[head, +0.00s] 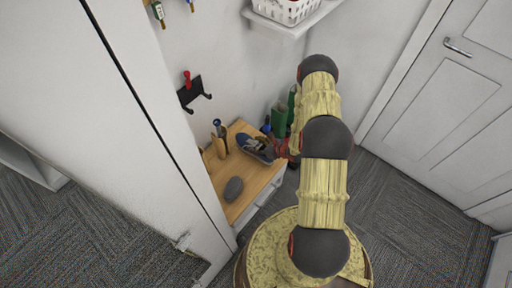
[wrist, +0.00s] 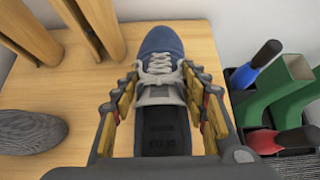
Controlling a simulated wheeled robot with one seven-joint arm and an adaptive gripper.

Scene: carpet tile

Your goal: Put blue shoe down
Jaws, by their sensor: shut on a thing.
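The blue shoe (head: 258,147) has grey-white laces and a dark inside. In the wrist view the blue shoe (wrist: 162,45) points away from me, with its toe over the wooden top. My gripper (wrist: 160,85) is shut on the shoe, one finger on each side near the laces. In the head view my gripper (head: 282,147) is at the right end of the shoe, by the right edge of the wooden cabinet top (head: 250,178). I cannot tell whether the sole touches the wood.
A dark grey oval thing (head: 233,188) lies on the cabinet's near part; it also shows in the wrist view (wrist: 28,130). A wooden holder (head: 219,146) stands at the back left. Bare wood lies between the shoe and the oval thing.

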